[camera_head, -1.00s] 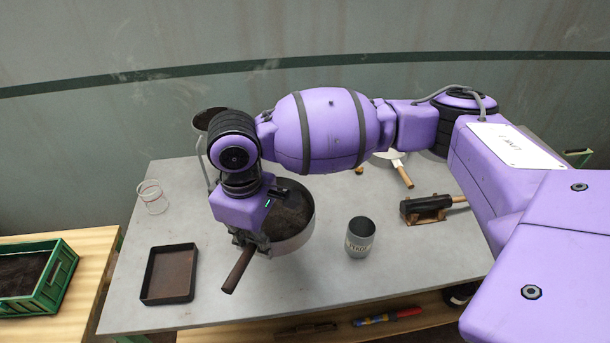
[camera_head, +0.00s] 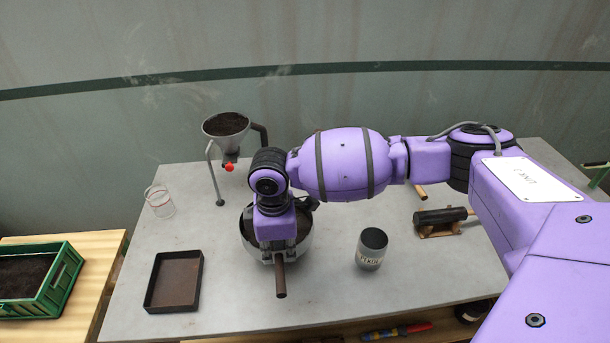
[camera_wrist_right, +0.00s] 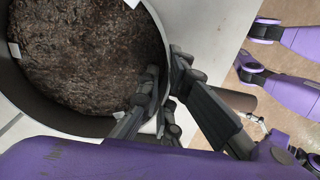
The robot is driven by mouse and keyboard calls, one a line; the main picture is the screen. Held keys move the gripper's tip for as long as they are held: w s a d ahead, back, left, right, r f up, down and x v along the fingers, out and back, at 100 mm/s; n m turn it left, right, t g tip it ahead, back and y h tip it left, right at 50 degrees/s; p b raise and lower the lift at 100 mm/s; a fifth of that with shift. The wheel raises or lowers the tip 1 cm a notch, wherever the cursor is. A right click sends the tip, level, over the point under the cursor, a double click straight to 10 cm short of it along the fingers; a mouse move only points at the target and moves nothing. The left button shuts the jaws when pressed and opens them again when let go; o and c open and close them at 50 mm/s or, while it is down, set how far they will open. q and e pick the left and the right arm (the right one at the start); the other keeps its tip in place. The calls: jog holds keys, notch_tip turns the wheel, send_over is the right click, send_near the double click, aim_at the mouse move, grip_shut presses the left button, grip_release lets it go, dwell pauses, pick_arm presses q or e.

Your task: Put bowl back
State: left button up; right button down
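The bowl (camera_head: 305,246) is a round grey metal vessel full of dark soil-like material, with a brown handle (camera_head: 281,279) pointing to the front edge of the table. My right gripper (camera_head: 278,247) is at its handle side, and my wrist hides part of the bowl. The exact contact is partly hidden. My left gripper is not in view.
A funnel on a stand (camera_head: 226,124) with a red knob stands behind left. A glass jar (camera_head: 160,204) and shallow dark tray (camera_head: 151,290) are left, a labelled grey cup (camera_head: 371,250) right, and a dark cylindrical tool on a wooden rest (camera_head: 440,217) farther right. Clear tabletop lies between tray and bowl.

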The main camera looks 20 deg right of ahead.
aim_at(285, 255)
jog(key=shift+w+d+f, duration=0.3)
jog(key=shift+d+f, duration=0.15)
jog(key=shift+f, duration=0.1)
jog(key=shift+w+d+f, duration=0.3)
jog(key=shift+d+f, duration=0.1)
jog(key=shift+f, duration=0.15)
notch_tip(285, 255, down, 3)
jog(key=shift+d+f, duration=0.1)
jog(key=shift+f, duration=0.05)
jog(key=c, duration=2.4)
grip_release()
jog(key=shift+f, duration=0.2)
jog(key=shift+c, duration=0.2)
jog(key=o, duration=0.5)
jog(key=shift+c, duration=0.2)
jog(key=shift+w+r, duration=0.1)
jog(key=shift+r, duration=0.5)
notch_tip(285, 255, up, 11)
jog(key=shift+r, duration=0.15)
